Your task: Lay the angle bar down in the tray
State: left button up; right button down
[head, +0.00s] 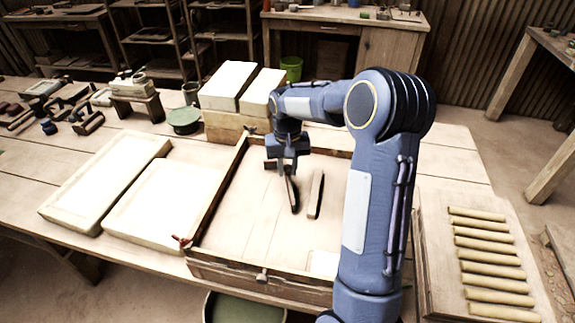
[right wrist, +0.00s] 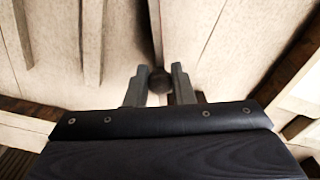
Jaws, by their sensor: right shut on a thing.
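The wooden tray (head: 225,225), a shallow walled box, sits at the middle front of the table. My right gripper (head: 289,172) reaches down over its interior. It is shut on a slim dark bar, which I take as the angle bar (head: 293,195); the bar hangs down steeply. In the right wrist view my right gripper (right wrist: 159,84) has a dark rounded end between its fingers, with a narrow length running away above it. I cannot tell whether the bar touches the tray floor. My left gripper is not in view.
Another slim dark bar (head: 317,195) shows in the tray, right of the held one. Two pale slabs (head: 105,180) lie left of the tray. Pale blocks (head: 228,86) stand behind it. A board with several tan rolls (head: 493,262) is at the right.

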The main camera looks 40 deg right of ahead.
jog(key=shift+f, duration=0.3)
dwell(0.6)
jog(key=c, duration=1.2)
grip_release()
jog(key=shift+o, duration=0.2)
jog(key=shift+r, duration=3.95)
